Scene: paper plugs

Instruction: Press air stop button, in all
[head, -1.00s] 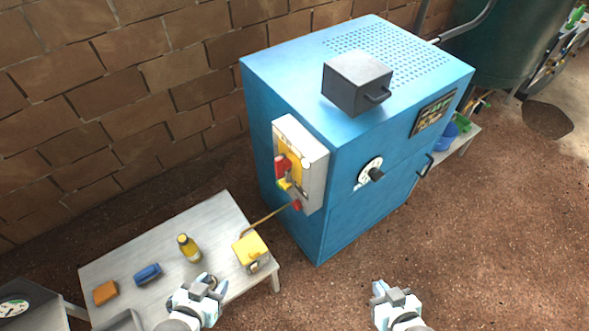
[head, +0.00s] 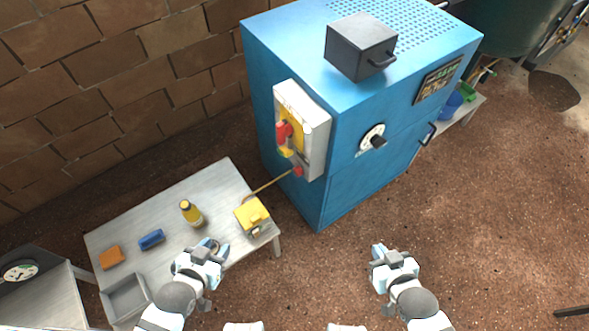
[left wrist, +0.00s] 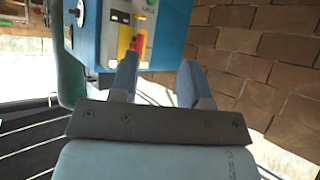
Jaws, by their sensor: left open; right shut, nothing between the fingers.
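A grey-white control box (head: 314,141) is fixed to the left face of a blue cabinet (head: 352,196). It carries a red handle (head: 284,131) on a yellow plate, and a small red button-like part (head: 298,171) sits at its lower edge. I cannot read any label. The box also shows in the left wrist view (left wrist: 112,33), beyond the fingers. My left gripper (head: 207,248) is open and empty, over the front of the low table, apart from the box. My right gripper (head: 382,252) is shut and empty, in front of the cabinet and apart from it.
The low table (head: 170,203) holds a yellow device (head: 252,216) with a hose up to the box, a yellow bottle (head: 191,213), a blue item (head: 151,239), an orange block (head: 110,257) and a grey tray (head: 126,297).

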